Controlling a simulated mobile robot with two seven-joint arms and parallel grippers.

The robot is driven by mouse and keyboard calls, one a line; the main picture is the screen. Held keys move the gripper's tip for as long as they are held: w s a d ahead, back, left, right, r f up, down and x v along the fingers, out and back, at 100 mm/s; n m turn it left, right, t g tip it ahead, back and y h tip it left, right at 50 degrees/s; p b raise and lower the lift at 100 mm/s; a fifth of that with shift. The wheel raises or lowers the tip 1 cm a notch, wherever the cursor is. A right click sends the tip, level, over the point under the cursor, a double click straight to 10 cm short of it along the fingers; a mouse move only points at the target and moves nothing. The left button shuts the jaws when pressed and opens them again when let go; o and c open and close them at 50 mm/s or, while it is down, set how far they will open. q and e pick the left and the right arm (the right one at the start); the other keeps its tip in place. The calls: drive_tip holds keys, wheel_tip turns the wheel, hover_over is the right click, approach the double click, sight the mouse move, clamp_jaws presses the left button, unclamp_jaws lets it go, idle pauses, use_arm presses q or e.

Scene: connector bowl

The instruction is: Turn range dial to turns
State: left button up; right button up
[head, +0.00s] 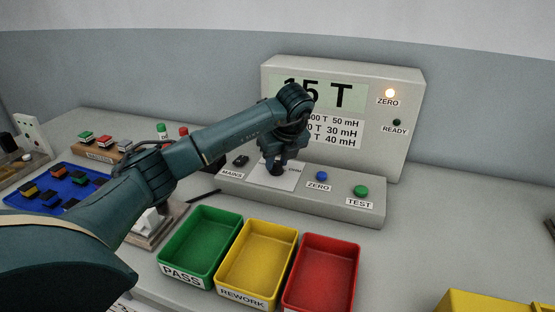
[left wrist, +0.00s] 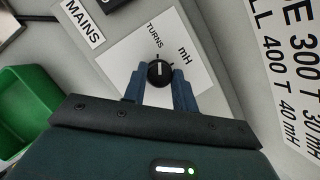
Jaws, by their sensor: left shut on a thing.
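The range dial (left wrist: 159,72) is a small black knob with a white pointer line, set on a white plate (left wrist: 190,62) marked TURNS and mH. In the left wrist view its pointer runs nearly straight up, towards the TURNS side. My left gripper (head: 277,166) reaches down over the tester's sloping base (head: 345,200), its blue fingers on either side of the dial and shut on it. In the head view the gripper mostly hides the dial. The tester's display (head: 345,95) reads "15 T", partly behind my arm. My right gripper is out of view.
Near the dial are the MAINS switch (head: 241,160), blue ZERO button (head: 321,176) and green TEST button (head: 361,190). The ZERO lamp (head: 390,93) glows; the READY lamp (head: 397,123) is dark. Green (head: 165,252), yellow (head: 222,270) and red (head: 355,270) trays stand in front.

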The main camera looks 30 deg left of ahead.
use_arm(q)
drive_tip(key=o, duration=1)
drive_tip(key=shift+c, duration=0.2)
drive_tip(key=p+v, duration=0.1)
drive_tip(key=v, duration=1.2)
drive_tip(key=shift+r, duration=0.2)
drive_tip(key=shift+s+f, duration=0.1)
